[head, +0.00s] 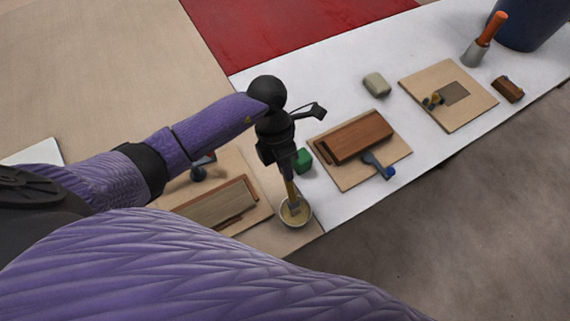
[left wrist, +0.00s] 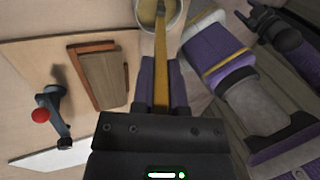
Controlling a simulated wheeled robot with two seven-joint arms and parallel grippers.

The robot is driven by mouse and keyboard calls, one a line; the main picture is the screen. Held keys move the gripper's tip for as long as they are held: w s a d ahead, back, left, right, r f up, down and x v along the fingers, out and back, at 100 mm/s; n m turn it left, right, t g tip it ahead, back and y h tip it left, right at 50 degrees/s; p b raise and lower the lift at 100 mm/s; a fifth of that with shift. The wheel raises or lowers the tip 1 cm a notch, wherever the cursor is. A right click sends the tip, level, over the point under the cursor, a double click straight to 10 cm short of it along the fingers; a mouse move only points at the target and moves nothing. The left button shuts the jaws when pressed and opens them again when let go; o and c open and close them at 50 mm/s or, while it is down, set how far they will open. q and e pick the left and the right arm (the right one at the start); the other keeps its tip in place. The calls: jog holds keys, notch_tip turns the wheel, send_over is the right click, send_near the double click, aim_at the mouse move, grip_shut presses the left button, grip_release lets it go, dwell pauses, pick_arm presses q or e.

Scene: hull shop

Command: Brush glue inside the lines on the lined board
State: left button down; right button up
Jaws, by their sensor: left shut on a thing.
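My left gripper (head: 278,140) is shut on the wooden handle of a brush (head: 291,190), pointing down. The brush's lower end is in a small round glue pot (head: 283,218) at the table's front edge. In the left wrist view, the brush handle (left wrist: 161,65) runs between the fingers into the pot (left wrist: 142,15). A board (head: 480,105) at the right bears a darker square (head: 456,92) with a small tool beside it; I cannot make out lines on any board. A black gripper-like end (left wrist: 275,22), probably my right one, shows in the left wrist view.
A middle board (head: 347,183) carries a brown wood block (head: 362,135) and a blue-ended clamp (head: 378,165). Another board with a wood piece (head: 215,207) lies left of the pot. A green block (head: 303,160), a grey block (head: 376,85) and an orange-handled tool (head: 491,30) stand nearby.

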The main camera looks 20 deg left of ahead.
pick_arm(q)
notch_tip(320, 180, up, 7)
jog(key=p, duration=0.6)
jog(key=shift+r, duration=0.1)
dwell(0.4)
